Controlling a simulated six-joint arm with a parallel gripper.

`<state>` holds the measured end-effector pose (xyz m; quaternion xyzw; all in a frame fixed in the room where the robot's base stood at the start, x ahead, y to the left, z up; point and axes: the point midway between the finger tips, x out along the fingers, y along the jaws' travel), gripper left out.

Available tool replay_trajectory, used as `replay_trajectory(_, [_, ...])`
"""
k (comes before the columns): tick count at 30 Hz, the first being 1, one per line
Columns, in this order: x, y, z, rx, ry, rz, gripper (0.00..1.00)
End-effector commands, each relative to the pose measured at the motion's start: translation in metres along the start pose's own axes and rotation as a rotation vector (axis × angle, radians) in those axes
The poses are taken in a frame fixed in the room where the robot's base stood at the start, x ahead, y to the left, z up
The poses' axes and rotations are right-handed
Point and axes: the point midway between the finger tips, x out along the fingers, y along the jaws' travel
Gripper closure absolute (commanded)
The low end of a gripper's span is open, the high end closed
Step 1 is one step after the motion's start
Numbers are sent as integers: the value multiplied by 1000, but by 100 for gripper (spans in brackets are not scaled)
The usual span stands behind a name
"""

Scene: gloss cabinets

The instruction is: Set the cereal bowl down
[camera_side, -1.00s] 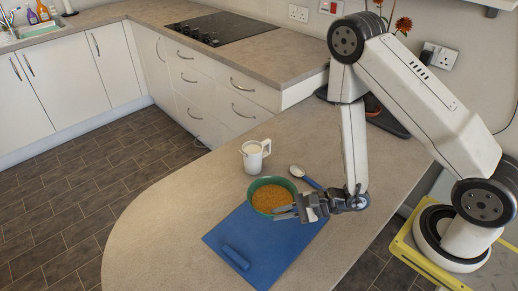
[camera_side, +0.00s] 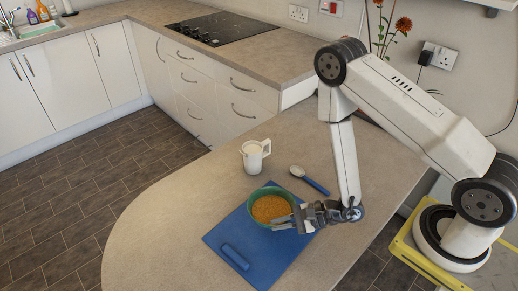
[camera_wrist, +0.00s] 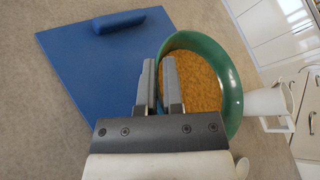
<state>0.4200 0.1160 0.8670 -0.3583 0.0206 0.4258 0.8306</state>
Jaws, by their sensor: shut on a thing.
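The cereal bowl (camera_side: 250,209) is green, upright and filled with orange-brown cereal (camera_side: 270,207). It also shows in the wrist view (camera_wrist: 233,85). My gripper (camera_side: 290,219) is shut on the bowl's near right rim in the side view. In the wrist view my gripper's two fingers (camera_wrist: 159,75) straddle the bowl's left rim. In the side view the bowl overlaps the far end of a blue mat (camera_side: 268,246); the mat also shows in the wrist view (camera_wrist: 95,65). I cannot tell whether the bowl touches the mat or hangs just above it.
A white mug (camera_side: 252,160) stands just beyond the bowl, and appears close to it in the wrist view (camera_wrist: 266,101). A blue-handled spoon (camera_side: 313,184) lies to the right. A raised blue bar (camera_side: 235,257) is on the mat. The worktop's left part is clear.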

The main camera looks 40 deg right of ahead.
Motion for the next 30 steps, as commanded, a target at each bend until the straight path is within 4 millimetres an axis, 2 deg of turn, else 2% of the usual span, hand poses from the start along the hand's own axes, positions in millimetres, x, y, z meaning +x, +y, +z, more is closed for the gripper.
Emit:
replay_trajectory(14, [11,19,-24,0,-1,-1,100])
replay_trajectory(29, [13,22,-28,0,-1,-1,100])
replay_trajectory(30, [12,22,-28,1,0,0,79])
